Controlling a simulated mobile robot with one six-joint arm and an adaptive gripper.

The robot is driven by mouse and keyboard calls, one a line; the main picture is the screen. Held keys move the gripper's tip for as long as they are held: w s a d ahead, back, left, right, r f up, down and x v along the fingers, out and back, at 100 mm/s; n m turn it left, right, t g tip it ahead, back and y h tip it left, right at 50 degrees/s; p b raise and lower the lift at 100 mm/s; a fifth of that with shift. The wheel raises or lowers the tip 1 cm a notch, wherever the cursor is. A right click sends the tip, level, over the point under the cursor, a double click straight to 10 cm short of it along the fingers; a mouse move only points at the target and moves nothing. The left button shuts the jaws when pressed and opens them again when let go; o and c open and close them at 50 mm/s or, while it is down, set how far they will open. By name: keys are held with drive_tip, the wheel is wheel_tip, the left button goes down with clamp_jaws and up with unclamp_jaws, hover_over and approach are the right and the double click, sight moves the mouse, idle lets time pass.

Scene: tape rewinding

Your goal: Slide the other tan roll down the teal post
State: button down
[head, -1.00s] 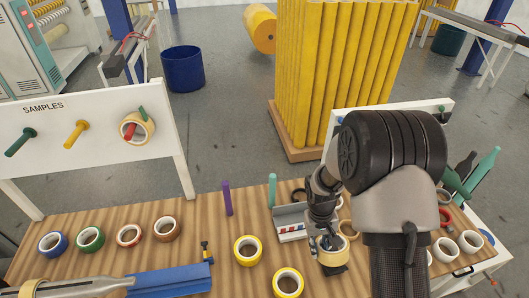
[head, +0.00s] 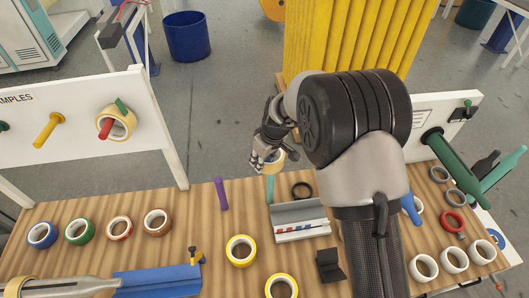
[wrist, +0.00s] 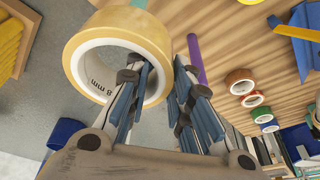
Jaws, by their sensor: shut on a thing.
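A tan roll (head: 277,163) with a white core is in my gripper (head: 258,160), at the top of the teal post (head: 270,189). The post stands upright on the wooden bench. In the wrist view the roll (wrist: 150,27) is large, and my gripper (wrist: 160,72) is shut on its wall, one finger inside the hole and one outside. Only a small teal piece of the post (wrist: 138,3) shows there, above the roll. I cannot tell whether the post tip is inside the hole. Another tan roll (head: 126,124) hangs on the red peg of the samples board.
A purple post (head: 221,194) stands left of the teal post. A grey tray (head: 300,210) and a dark ring (head: 302,190) lie to its right. Yellow-rimmed rolls (head: 241,250) sit in front. My arm hides part of the bench at right.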

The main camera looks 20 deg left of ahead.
drive_tip(key=shift+s+f, duration=0.25)
drive_tip(key=shift+f, duration=0.25)
drive_tip(key=shift+f+b, duration=1.1)
drive_tip(key=shift+f, duration=0.9)
wheel_tip(320, 180, down, 10)
drive_tip(key=b, duration=0.9)
drive_tip(key=shift+r, duration=0.15)
drive_tip(key=shift+w, duration=0.1)
drive_tip(key=c, duration=1.3)
unclamp_jaws()
drive_tip(key=shift+c, duration=0.2)
drive_tip(key=v, duration=1.2)
drive_tip(key=shift+s, duration=0.25)
